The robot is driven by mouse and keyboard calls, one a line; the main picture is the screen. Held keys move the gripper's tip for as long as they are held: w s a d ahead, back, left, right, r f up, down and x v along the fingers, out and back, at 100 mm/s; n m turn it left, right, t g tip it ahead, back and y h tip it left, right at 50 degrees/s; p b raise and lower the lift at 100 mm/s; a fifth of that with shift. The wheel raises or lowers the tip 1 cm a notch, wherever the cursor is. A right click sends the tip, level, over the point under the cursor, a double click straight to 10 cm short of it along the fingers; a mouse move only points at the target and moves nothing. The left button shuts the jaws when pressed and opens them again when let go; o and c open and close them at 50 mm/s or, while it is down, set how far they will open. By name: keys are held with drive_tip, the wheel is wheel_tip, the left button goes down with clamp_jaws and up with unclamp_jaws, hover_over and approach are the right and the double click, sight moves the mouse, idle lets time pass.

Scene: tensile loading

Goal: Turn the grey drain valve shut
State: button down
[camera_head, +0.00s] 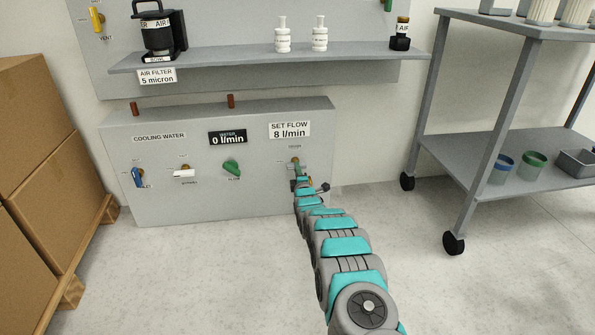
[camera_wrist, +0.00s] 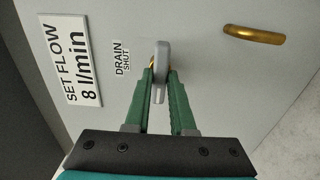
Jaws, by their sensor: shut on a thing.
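The grey drain valve handle (camera_wrist: 162,52) shows in the wrist view against the grey panel, with a brass fitting behind it. A label reading "DRAIN" and "SHUT" (camera_wrist: 122,60) is beside it. My gripper (camera_wrist: 161,76) has its green fingers one on each side of the grey handle, shut on it. In the head view my gripper (camera_head: 301,180) is at the right side of the cooling water panel (camera_head: 260,198), and the arm hides most of the drain valve there.
The panel also carries a blue inlet handle (camera_head: 137,177), a white bypass handle (camera_head: 184,173) and a green flow knob (camera_head: 231,166). A brass pipe (camera_wrist: 253,35) sticks out near the drain. A shelf (camera_head: 225,60) overhangs. A wheeled cart (camera_head: 470,155) stands right, boxes (camera_head: 35,150) left.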

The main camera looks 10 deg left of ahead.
drive_tip(key=shift+m, duration=0.3)
drive_tip(key=shift+m+p, duration=1.6)
drive_tip(key=shift+m, duration=7)
drive_tip(key=c, duration=0.8)
unclamp_jaws()
drive_tip(key=shift+o, duration=0.2)
